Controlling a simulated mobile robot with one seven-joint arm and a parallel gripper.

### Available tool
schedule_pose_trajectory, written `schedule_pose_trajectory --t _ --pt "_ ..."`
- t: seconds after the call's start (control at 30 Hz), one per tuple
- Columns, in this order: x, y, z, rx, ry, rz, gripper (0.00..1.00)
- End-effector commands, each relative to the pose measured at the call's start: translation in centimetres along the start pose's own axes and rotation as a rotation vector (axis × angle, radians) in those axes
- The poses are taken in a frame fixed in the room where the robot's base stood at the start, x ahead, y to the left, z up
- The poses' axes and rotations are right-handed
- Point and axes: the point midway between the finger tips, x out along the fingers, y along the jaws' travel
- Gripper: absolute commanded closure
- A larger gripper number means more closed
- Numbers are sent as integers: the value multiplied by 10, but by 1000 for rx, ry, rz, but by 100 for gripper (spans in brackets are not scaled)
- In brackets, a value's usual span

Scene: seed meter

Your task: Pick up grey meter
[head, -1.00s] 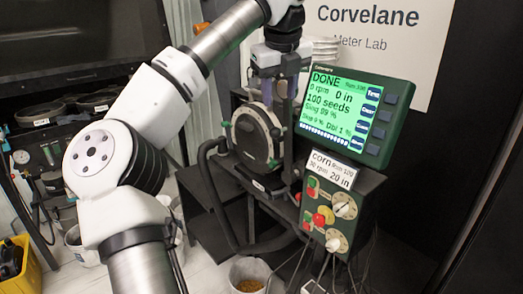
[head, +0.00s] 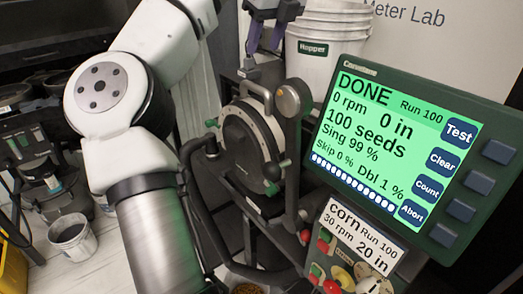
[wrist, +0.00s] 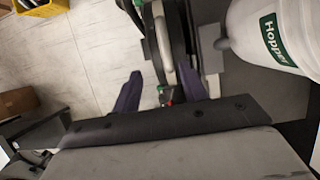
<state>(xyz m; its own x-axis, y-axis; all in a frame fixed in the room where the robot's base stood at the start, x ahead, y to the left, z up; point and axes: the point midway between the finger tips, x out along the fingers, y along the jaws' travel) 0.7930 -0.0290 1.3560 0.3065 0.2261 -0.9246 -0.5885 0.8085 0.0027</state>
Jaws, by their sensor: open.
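The grey meter (head: 246,146) is a round, upright disc housing with a pale rim, held in a dark stand left of the display in the head view. In the wrist view its narrow edge (wrist: 166,45) shows just beyond the fingers. My gripper (head: 264,45) is at the top of the head view, above the meter, with its purple fingers pointing down. In the wrist view my gripper (wrist: 159,78) is open, with one finger to each side of the meter's line. I see nothing held between the fingers.
A white hopper (head: 322,45) stands behind the meter and close to the fingers on the right in the wrist view (wrist: 275,35). The green-screened console (head: 400,150) and control box (head: 355,255) stand at right. A bucket (head: 72,238) is on the floor at left.

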Motion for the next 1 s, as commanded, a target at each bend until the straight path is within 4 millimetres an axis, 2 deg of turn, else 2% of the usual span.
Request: schedule_pose_trajectory --t 0.17,0.3,0.37,0.53,0.83,1.0 --pt "9 0 -1 0 1 0 57" --pt "37 0 -3 0 3 0 57" --pt "42 0 1 1 4 2 57" --pt "72 0 1 1 3 0 57" --pt "94 -2 2 1 2 0 57" --pt "115 -5 4 2 4 -1 57"
